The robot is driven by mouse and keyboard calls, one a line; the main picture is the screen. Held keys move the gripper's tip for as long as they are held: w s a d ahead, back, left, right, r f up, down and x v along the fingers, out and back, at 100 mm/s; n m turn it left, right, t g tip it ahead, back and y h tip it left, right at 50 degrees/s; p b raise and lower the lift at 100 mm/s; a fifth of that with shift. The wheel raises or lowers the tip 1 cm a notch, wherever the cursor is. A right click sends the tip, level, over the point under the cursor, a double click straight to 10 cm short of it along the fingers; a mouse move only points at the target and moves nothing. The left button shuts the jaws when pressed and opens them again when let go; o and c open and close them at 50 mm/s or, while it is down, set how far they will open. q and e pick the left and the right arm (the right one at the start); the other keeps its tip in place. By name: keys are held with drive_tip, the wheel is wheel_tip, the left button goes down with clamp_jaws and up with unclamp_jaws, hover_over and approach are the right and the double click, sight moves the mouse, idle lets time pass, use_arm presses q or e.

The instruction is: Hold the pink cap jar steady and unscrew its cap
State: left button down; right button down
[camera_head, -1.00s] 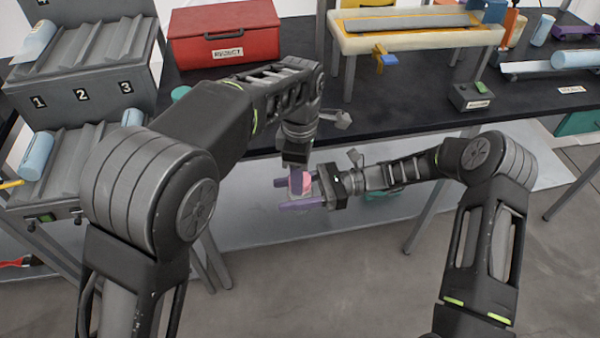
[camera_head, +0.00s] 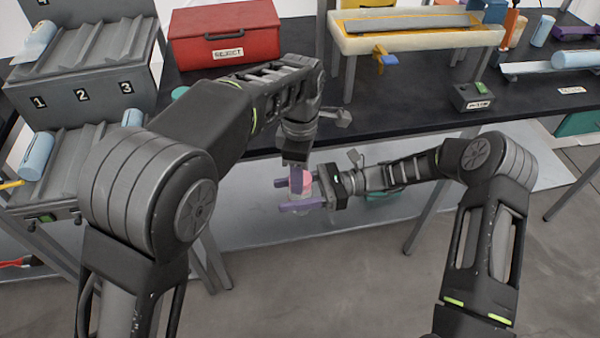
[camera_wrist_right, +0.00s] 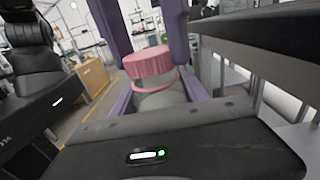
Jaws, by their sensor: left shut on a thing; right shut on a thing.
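The jar (camera_wrist_right: 160,99) has a pale, see-through body and a ridged pink cap (camera_wrist_right: 148,63). In the head view the pink cap (camera_head: 307,178) shows partly behind a purple finger. My right gripper (camera_head: 303,206) comes from the right with its purple fingers around the jar body, shut on it. My left gripper (camera_head: 300,180) reaches down from above, its fingers on either side of the cap, shut on it. In the right wrist view a pink band shows below the cap, around the jar's neck. I cannot tell how far the cap is unscrewed.
The jar is held in front of the black table (camera_head: 400,134), off its front edge. On the table stand a red reject box (camera_head: 225,45), a raised padded bench (camera_head: 420,40) and a small button box (camera_head: 471,97). A numbered rack (camera_head: 85,85) stands at left.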

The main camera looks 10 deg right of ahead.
use_arm(q)
drive_tip(key=shift+r, duration=0.8)
drive_tip(key=shift+r, duration=2.05)
